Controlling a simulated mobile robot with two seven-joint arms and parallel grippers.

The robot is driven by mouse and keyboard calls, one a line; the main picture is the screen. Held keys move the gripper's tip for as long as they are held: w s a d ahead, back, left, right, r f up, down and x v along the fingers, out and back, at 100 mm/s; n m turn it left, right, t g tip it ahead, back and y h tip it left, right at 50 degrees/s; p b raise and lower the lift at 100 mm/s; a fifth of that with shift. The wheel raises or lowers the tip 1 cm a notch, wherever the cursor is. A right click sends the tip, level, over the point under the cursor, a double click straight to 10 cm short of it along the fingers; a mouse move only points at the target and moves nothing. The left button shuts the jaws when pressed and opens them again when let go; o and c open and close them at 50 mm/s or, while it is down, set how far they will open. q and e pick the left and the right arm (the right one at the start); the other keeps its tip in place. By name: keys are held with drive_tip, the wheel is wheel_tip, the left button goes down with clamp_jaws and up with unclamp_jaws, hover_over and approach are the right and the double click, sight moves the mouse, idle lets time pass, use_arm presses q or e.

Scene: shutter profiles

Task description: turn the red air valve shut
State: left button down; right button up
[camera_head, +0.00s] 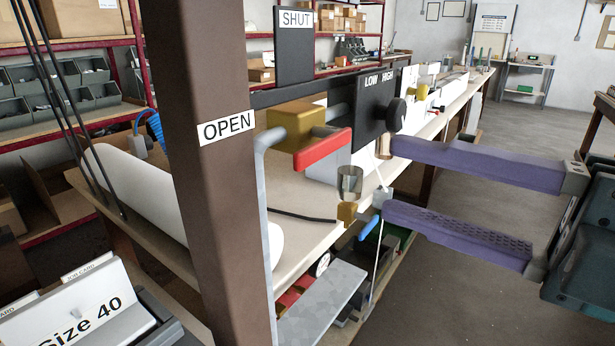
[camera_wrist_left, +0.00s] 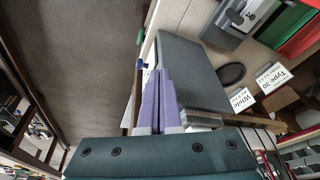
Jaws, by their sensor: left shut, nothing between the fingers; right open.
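The red valve handle (camera_head: 322,150) is a short bar in front of the brass valve body (camera_head: 297,125) in the head view. An OPEN label (camera_head: 227,126) is on the brown post to its left, and a SHUT label (camera_head: 296,18) is on a dark plate above it. My right gripper (camera_head: 390,178) is open, with its purple fingers pointing left. Its fingertips are to the right of the red handle, apart from it in the picture. My left gripper (camera_wrist_left: 158,74) shows only in the left wrist view, with its purple fingers together and empty.
A black LOW/HIGH box with a black knob (camera_head: 397,115) is right of the valve. A clear bowl (camera_head: 349,182) hangs below the box, near a blue lever (camera_head: 369,227). The brown post (camera_head: 215,220) stands at left. Open floor (camera_head: 440,290) shows at right.

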sight(315, 156)
drive_tip(key=p+x, duration=0.2)
drive_tip(key=x, duration=0.6)
drive_tip(key=shift+a+r+p, duration=0.2)
drive_tip(key=shift+p, duration=0.15)
drive_tip(key=shift+w+a+f, duration=0.1)
drive_tip(key=shift+w+a, duration=0.3)
drive_tip(key=shift+a, duration=0.15)
drive_tip(key=c, duration=0.4)
clamp_jaws()
